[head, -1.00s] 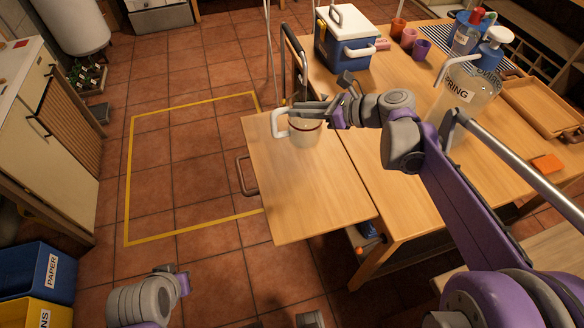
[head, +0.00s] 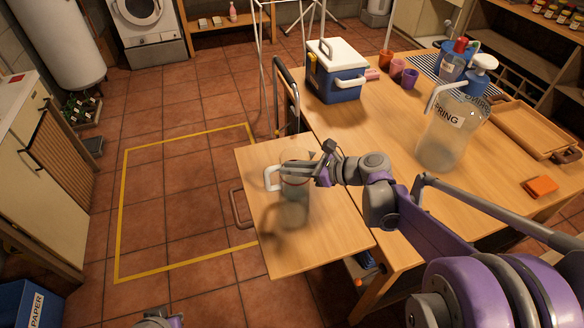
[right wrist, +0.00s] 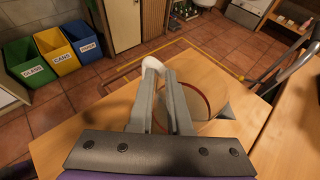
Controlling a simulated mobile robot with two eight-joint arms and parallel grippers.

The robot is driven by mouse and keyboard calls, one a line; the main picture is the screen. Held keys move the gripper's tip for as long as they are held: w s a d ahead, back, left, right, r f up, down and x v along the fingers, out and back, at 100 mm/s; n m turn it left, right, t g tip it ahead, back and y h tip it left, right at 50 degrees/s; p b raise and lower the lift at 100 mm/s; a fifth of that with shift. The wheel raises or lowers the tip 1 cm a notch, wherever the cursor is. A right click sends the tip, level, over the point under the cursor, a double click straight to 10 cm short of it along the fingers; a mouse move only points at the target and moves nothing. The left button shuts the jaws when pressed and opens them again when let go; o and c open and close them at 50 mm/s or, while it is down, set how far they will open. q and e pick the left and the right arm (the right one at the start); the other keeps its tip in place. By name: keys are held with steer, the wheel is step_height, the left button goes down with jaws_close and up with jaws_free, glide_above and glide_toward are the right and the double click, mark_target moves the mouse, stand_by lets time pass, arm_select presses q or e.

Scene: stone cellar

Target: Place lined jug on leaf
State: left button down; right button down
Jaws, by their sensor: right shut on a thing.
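The lined jug (head: 294,190) is pale and see-through, with a red line near its rim and a white handle (head: 271,178) on its left. It is upright over the wooden leaf (head: 318,250), the lower flap at the table's left side. I cannot tell whether its base touches the leaf. My right gripper (head: 312,168) is shut on the jug near its top. In the right wrist view the fingers (right wrist: 160,78) reach to the handle side and partly hide the jug (right wrist: 200,101). My left gripper (head: 160,320) barely shows at the bottom edge; its jaws are unclear.
The table (head: 400,185) holds a blue cooler (head: 335,80), several cups, a big spring-water bottle (head: 448,130), a wooden tray (head: 535,128) and an orange item (head: 540,187). A metal handle (head: 238,208) juts from the leaf's left side. The rest of the leaf is clear.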

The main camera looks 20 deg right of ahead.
steer(key=c, duration=1.3)
jaws_free()
steer(key=shift+f, duration=0.1)
steer(key=o, duration=0.5)
steer(key=shift+c, duration=0.2)
